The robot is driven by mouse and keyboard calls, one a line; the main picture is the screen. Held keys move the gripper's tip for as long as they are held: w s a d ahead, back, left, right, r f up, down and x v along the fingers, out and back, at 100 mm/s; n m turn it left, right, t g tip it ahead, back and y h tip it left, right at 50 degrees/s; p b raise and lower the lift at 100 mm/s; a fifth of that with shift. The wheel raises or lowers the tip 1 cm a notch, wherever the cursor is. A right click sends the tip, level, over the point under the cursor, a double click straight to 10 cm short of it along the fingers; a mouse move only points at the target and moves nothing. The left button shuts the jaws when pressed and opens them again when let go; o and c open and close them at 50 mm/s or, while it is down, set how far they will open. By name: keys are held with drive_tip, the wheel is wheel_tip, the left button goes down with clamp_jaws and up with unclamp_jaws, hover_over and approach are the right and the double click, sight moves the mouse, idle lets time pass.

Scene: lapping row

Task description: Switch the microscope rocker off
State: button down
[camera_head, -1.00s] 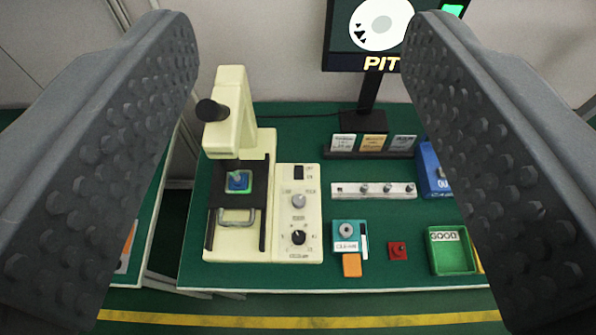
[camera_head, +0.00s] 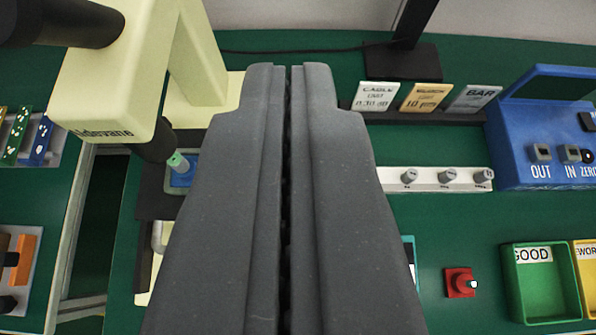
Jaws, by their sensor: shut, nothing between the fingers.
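The cream microscope (camera_head: 190,50) stands at the left of the green bench. Its dark eyepiece tube points left and its objective hangs over a dark stage with a small blue piece (camera_head: 182,174) on it. My gripper (camera_head: 290,72) is shut and empty, and it fills the middle of the view. Its fingers cover the microscope's control panel, so the rocker is hidden behind them. I cannot tell whether the fingertips touch the panel or how the rocker is set.
A white rail with several pegs (camera_head: 433,179) lies right of the fingers. Behind it is a rack of cards (camera_head: 424,97). A blue gauge box (camera_head: 545,130), a red block (camera_head: 460,282) and a green GOOD bin (camera_head: 541,283) stand at the right.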

drive_tip(key=w+f+g+b, duration=0.1)
drive_tip(key=w+f+b, duration=0.1)
drive_tip(key=f, duration=0.9)
drive_tip(key=w+f+g+b, duration=0.1)
drive_tip(key=w+f, duration=0.2)
drive_tip(key=f, duration=0.9)
drive_tip(key=shift+w+d+f+b, duration=0.2)
drive_tip(key=shift+d+b, duration=0.1)
drive_tip(key=shift+b, duration=0.1)
